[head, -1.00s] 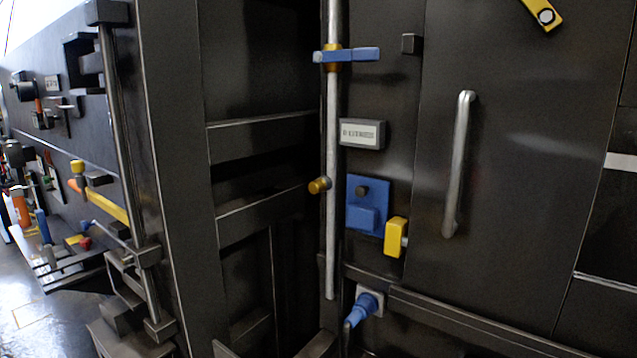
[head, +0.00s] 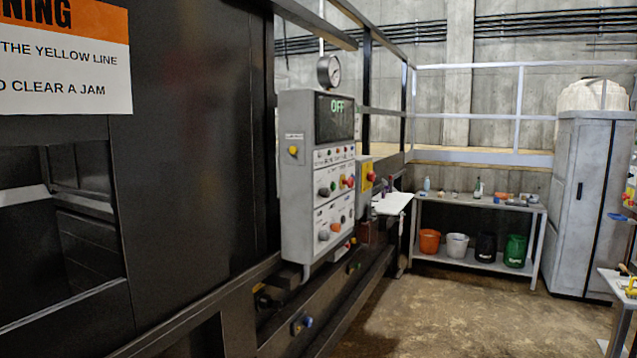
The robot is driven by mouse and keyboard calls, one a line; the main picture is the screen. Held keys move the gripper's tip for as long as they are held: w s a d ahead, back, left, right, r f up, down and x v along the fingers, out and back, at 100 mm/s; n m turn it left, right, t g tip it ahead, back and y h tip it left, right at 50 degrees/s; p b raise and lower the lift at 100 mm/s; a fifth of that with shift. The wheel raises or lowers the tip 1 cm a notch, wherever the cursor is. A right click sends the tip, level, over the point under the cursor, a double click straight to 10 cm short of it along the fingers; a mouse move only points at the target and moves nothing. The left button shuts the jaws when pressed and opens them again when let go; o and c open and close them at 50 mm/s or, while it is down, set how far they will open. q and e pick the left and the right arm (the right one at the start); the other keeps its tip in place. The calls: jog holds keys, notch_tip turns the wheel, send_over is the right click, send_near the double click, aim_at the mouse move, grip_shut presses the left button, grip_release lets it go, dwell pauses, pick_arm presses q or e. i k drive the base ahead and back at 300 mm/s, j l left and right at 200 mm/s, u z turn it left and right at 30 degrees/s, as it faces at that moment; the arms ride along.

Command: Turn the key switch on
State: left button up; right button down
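A grey control box (head: 305,180) is mounted on the side of the dark compactor, left of the picture's middle. Its dark display (head: 334,117) reads OFF in green. Below the display are several small knobs and buttons in red, yellow, grey and black. They are too small to tell which one is the key switch. A yellow button (head: 293,150) sits on the box's left side face. A yellow box with a red button (head: 371,177) is just behind it. Neither of my grippers shows in the head view.
The compactor's dark wall (head: 190,150) fills the left, with a warning sign (head: 65,60) on it. A low rail (head: 190,320) runs along its base. A bench (head: 480,203) with several buckets and a grey cabinet (head: 588,200) stand at the back right. The concrete floor (head: 450,315) in front is clear.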

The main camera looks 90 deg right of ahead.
aim_at(324, 192)
jog(key=z, duration=2.9)
